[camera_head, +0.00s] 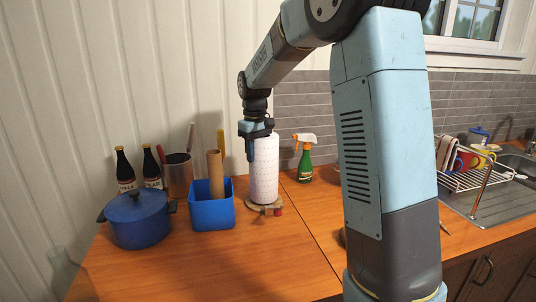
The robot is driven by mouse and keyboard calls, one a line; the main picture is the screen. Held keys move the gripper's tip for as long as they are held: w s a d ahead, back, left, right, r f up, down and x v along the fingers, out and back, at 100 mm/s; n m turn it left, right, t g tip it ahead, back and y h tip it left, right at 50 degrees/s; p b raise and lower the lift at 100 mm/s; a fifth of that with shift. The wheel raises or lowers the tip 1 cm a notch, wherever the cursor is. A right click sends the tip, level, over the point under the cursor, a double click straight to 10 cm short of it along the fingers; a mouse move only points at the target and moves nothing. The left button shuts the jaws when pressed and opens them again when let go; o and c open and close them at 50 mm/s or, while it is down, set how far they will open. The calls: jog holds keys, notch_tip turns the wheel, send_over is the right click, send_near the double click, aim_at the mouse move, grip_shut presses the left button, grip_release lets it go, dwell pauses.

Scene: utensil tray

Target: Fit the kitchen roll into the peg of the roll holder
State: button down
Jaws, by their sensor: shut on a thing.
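The white, faintly dotted kitchen roll (265,175) stands upright at the back of the wooden counter. My gripper (253,148) points down at its top and is shut on it. One blue finger shows against the roll's upper left side; the other finger is not clearly seen. The roll holder's round wooden base (257,208) shows directly below the roll. The peg is not visible. I cannot tell whether the peg is inside the roll or whether the roll's bottom touches the base.
A blue square bin (211,213) with a cardboard tube (215,170) stands left of the roll. A blue pot (139,219), dark bottles (125,168) and a metal canister (179,176) are farther left. A green spray bottle (305,164) stands right. The front counter is clear.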

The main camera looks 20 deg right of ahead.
jog(key=shift+f, duration=0.55)
jog(key=c, duration=0.8)
grip_release()
